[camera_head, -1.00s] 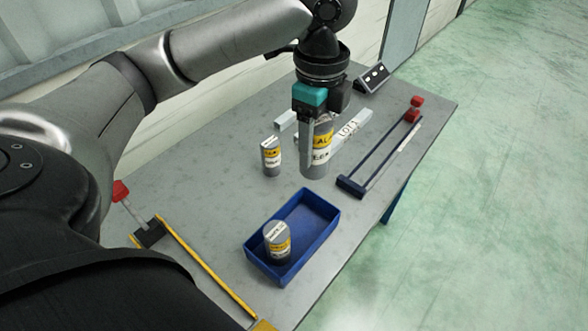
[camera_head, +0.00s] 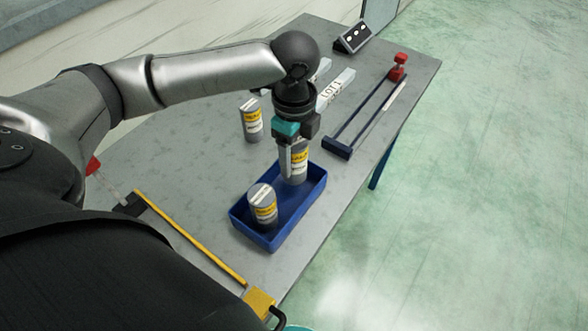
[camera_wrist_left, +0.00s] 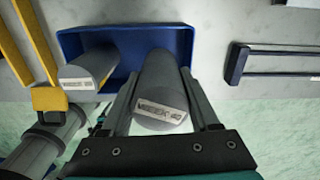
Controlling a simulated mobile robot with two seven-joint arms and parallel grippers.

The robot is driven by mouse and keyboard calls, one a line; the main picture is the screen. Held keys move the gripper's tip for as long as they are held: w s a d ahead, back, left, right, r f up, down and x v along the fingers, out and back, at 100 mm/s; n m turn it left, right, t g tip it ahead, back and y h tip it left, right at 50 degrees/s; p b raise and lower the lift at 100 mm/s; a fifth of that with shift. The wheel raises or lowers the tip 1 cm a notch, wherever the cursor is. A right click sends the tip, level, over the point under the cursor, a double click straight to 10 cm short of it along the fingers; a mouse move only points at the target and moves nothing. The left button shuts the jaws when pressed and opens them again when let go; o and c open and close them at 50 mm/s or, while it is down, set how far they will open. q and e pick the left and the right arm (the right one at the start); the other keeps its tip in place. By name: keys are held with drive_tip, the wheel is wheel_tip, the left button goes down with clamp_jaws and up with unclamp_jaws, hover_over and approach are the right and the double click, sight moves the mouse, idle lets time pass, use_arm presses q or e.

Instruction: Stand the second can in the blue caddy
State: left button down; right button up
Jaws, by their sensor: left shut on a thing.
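The blue caddy (camera_head: 272,238) is an open tray on the grey table. One grey can with a yellow and white label (camera_head: 263,205) stands in its near part. My left gripper (camera_head: 293,160) is shut on another such can (camera_head: 299,165), held upright at the caddy's far part. Whether that can touches the caddy floor is hidden. In the left wrist view the held can (camera_wrist_left: 162,92) is between the fingers, beside the standing can (camera_wrist_left: 88,70), with the blue caddy (camera_wrist_left: 125,38) around them. A third can (camera_head: 251,120) stands on the table behind the caddy. My right gripper is not in view.
A dark blue clamp-like frame with a red knob (camera_head: 398,68) lies right of the caddy. A yellow bar tool (camera_head: 195,240) lies to the left. A grey bar marked LOT1 (camera_head: 335,90) and a small switch box (camera_head: 353,37) are farther back. Bare table lies left of the caddy.

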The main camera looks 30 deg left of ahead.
sight(294, 170)
use_arm(q)
wheel_tip(294, 170, down, 4)
drive_tip(key=shift+f+b, duration=0.25)
drive_tip(key=shift+b, duration=0.25)
drive_tip(key=shift+f, duration=0.1)
drive_tip(key=shift+f, duration=0.1)
drive_tip(key=shift+c, duration=2.1)
unclamp_jaws()
wheel_tip(294, 170, up, 12)
drive_tip(key=p, duration=0.3)
